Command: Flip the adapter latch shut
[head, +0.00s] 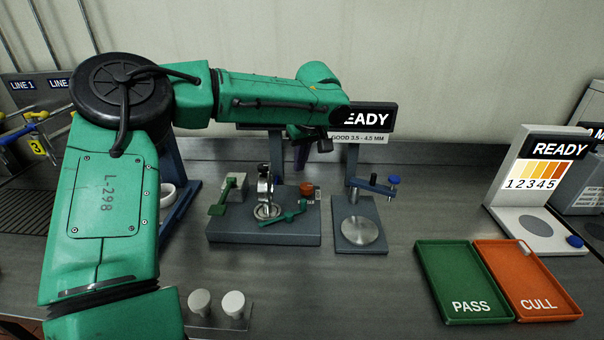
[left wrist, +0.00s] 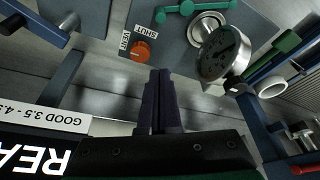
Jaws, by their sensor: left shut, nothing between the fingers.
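A grey fixture block (head: 263,236) on the bench carries a round gauge (head: 265,187) on a metal fitting. A green flat lever (head: 287,216) lies in front of it, and a green handle (head: 222,197) slopes down at its left; I cannot tell which is the adapter latch. In the left wrist view the gauge (left wrist: 224,52), flat lever (left wrist: 182,10) and green handle (left wrist: 275,54) show beyond the fingers. My left gripper (head: 301,160) is shut and empty, above and behind the block, apart from it. In the left wrist view, its fingers (left wrist: 158,78) are together.
An orange knob (head: 307,189) sits at the block's back right, marked SHUT and VENT in the left wrist view. A stand with a round plate (head: 360,231) is to the right. Green PASS (head: 428,283) and orange CULL (head: 556,283) trays lie further right. White knobs (head: 233,304) stand in front.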

